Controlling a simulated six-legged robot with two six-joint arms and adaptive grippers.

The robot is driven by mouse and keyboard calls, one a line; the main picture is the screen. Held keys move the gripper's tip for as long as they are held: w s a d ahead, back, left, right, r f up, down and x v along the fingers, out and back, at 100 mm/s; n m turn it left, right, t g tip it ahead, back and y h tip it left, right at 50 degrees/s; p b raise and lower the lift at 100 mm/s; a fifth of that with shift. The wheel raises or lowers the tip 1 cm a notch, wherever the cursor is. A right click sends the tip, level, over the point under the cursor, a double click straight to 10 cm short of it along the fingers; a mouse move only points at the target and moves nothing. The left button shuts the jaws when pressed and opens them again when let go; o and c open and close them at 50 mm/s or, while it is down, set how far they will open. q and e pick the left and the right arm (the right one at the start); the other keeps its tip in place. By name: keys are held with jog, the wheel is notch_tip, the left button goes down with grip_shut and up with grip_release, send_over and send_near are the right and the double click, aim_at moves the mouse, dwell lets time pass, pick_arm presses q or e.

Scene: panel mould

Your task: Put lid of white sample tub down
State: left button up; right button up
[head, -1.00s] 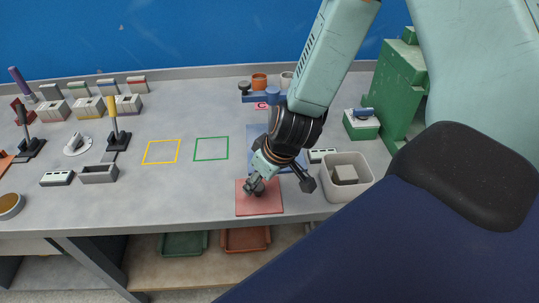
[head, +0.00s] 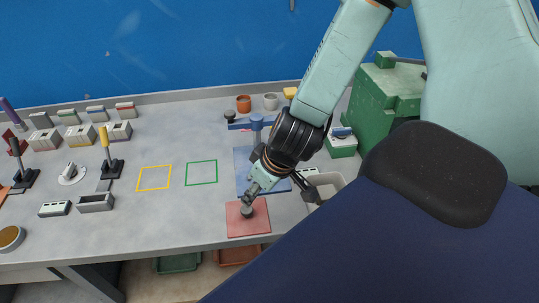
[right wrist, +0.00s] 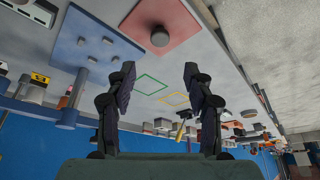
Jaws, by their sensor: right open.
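A small dark grey round piece (head: 247,212), which looks like the lid, rests on the red square mat (head: 262,226) at the table's front edge. It also shows on the mat in the right wrist view (right wrist: 160,36), apart from my fingers. My right gripper (head: 281,192) is open and empty just above and beside the piece; its two spread fingers show in the right wrist view (right wrist: 159,70). A white cup (head: 270,101) stands at the back, perhaps the sample tub. My left gripper is out of view.
A blue plate (head: 243,165) lies behind the red mat. A pale bin (head: 339,180), partly hidden by my arm, stands to the right. A green machine (head: 385,95) stands at the back right. Yellow (head: 154,178) and green (head: 202,173) outlined squares to the left are empty.

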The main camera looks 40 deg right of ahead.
jog(key=s+a+f+m+g, duration=0.1)
jog(key=s+a+f+g, duration=0.1)
jog(key=s+f, duration=0.5)
jog(key=s+a+f+m+g+h, duration=0.1)
jog(key=s+a+f+m+g, duration=0.1)
jog(key=s+f, duration=0.5)
jog(key=s+a, duration=0.1)
jog(key=s, duration=0.5)
jog(key=shift+s, duration=0.35)
notch_tip(320, 180, down, 18)
jog(key=b, duration=1.8)
jog(key=shift+f, duration=0.2)
